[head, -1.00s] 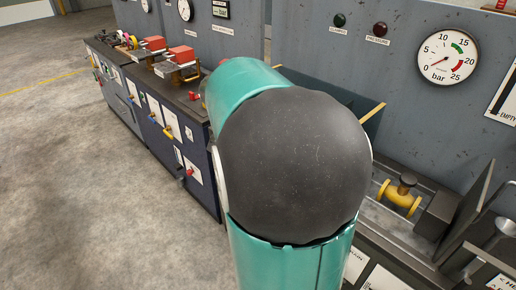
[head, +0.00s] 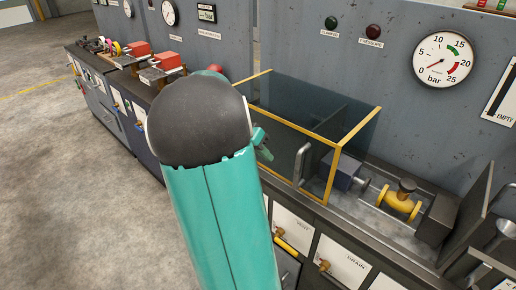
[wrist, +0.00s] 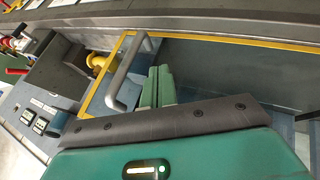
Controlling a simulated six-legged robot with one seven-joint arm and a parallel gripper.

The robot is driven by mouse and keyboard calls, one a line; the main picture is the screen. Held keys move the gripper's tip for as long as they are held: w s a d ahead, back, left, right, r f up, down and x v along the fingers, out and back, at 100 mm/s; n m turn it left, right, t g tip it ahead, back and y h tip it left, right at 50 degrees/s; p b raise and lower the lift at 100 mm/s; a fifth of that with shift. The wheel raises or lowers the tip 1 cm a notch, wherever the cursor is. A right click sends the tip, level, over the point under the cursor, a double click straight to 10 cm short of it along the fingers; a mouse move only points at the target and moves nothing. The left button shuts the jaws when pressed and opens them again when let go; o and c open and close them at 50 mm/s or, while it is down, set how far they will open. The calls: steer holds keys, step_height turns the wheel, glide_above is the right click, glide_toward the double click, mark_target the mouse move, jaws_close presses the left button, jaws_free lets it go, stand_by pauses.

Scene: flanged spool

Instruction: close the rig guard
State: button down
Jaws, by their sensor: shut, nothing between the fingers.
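The rig guard is a dark see-through box with yellow edges (head: 331,175) on the bench, to the left of the yellow flanged spool (head: 398,201). The spool stands uncovered. The guard's grey bar handle (head: 301,163) is on its front face; it also shows in the wrist view (wrist: 122,80). My gripper (head: 264,146) is in front of the guard, left of the handle. In the wrist view my green fingers (wrist: 158,88) are shut and empty, close beside the handle. I cannot tell whether they touch it. My arm hides the guard's left end.
A dark block and tilted plate (head: 465,220) stand right of the spool. A pressure gauge (head: 442,60) is on the back wall. More benches with red-topped devices (head: 167,62) extend left. The floor (head: 80,190) is clear.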

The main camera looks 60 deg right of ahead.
steer(key=s+d+f, duration=0.1)
steer(key=s+f, duration=0.3)
steer(key=s, duration=0.2)
steer(key=shift+s+d, duration=0.15)
steer(key=shift+d, duration=0.15)
steer(key=shift+s, duration=0.1)
